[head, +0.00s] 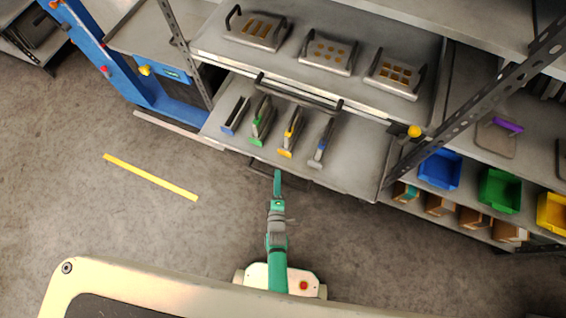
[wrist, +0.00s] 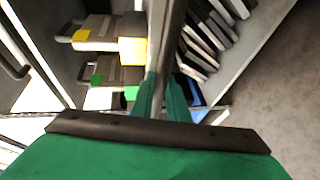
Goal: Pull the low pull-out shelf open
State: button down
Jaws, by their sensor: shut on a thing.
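The low pull-out shelf (head: 345,165) is a grey tray that sticks out of the rack below the upper shelf. Several narrow dies with blue, green and yellow tags stand on it. A dark bar handle (head: 262,166) runs along its front edge, partly hidden by my gripper. My gripper (head: 277,174) is at this handle, its green fingers reaching up from the floor side. In the wrist view my gripper (wrist: 163,105) is shut on the dark handle bar (wrist: 172,35), which passes between the fingers. The yellow and green tags show left of the bar.
The upper shelf (head: 225,47) carries flat dies with handles and has its own dark bar handle (head: 300,93). A perforated post (head: 440,125) stands right of the low shelf, beside blue, green and yellow bins.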

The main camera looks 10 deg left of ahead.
jog(key=s+a, duration=0.2)
jog(key=s, duration=0.9)
jog(key=shift+s+a, duration=0.25)
jog(key=c, duration=1.7)
grip_release()
jog(key=v, duration=1)
jog(key=shift+s+r, duration=0.1)
jog(key=shift+s, duration=0.3)
